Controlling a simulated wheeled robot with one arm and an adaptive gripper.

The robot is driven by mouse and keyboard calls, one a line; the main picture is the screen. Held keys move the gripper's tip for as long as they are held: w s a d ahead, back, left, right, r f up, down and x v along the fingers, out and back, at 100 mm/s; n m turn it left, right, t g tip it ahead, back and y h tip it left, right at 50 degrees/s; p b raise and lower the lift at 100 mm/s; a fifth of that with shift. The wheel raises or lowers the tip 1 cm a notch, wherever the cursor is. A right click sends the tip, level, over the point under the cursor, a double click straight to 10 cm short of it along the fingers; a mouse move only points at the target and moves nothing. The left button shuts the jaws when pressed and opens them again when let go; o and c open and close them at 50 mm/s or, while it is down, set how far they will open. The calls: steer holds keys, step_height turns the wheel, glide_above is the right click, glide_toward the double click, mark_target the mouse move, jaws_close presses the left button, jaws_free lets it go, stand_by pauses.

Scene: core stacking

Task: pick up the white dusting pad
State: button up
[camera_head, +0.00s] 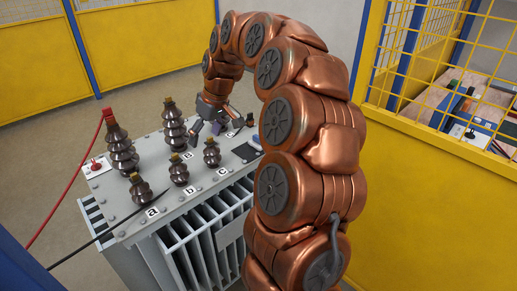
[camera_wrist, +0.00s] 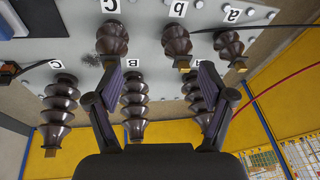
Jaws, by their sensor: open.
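A small pale bluish-white thing (camera_head: 257,139) lies at the right end of the grey transformer top, beside a dark panel and partly hidden by my arm. It may be the white dusting pad. A pale patch (camera_wrist: 10,22) at the left edge of the wrist view looks like the same thing, cut off. My gripper (camera_head: 206,134) is open and empty above the back of the transformer top, left of the pale thing. In the wrist view its two fingers (camera_wrist: 159,66) are spread apart with nothing held between them.
Several brown ribbed insulators (camera_head: 122,150) stand on the transformer top (camera_head: 135,212), close around my gripper. A dark panel (camera_head: 246,152) lies on the right. A red cable (camera_head: 73,190) and a black cable (camera_head: 95,237) run off left. Yellow fencing (camera_head: 440,190) stands to the right.

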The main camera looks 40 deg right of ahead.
steer(key=w+d+f+m+t+h+b, duration=0.1)
steer(key=d+f, duration=0.2)
steer(key=d, duration=0.4)
steer(key=w+d+f+b, duration=0.1)
steer(key=w+d+f, duration=0.1)
steer(key=d, duration=0.5)
steer(key=m+h+b, duration=0.1)
steer(key=b, duration=0.1)
glide_toward(258, 136)
step_height(258, 136, down, 4)
steer(key=shift+a+r, duration=0.1)
steer(key=shift+r, duration=0.15)
steer(key=shift+w+p+x, duration=0.15)
steer(key=shift+p+x, duration=0.2)
steer(key=shift+x, duration=1.55)
steer(key=shift+w+p+x, duration=0.15)
steer(key=shift+p+x, duration=0.2)
steer(key=shift+x, duration=1.6)
steer(key=shift+r, duration=0.15)
steer(key=c, duration=1.2)
steer(key=shift+r, duration=0.1)
steer(key=shift+c, duration=0.2)
steer(key=shift+r+b, duration=0.3)
steer(key=shift+r, duration=1.45)
steer(key=s+a+r+b, duration=0.1)
steer(key=s+a+b, duration=0.1)
steer(key=s+a, duration=0.9)
steer(key=shift+a+r, duration=0.2)
steer(key=shift+a, duration=0.05)
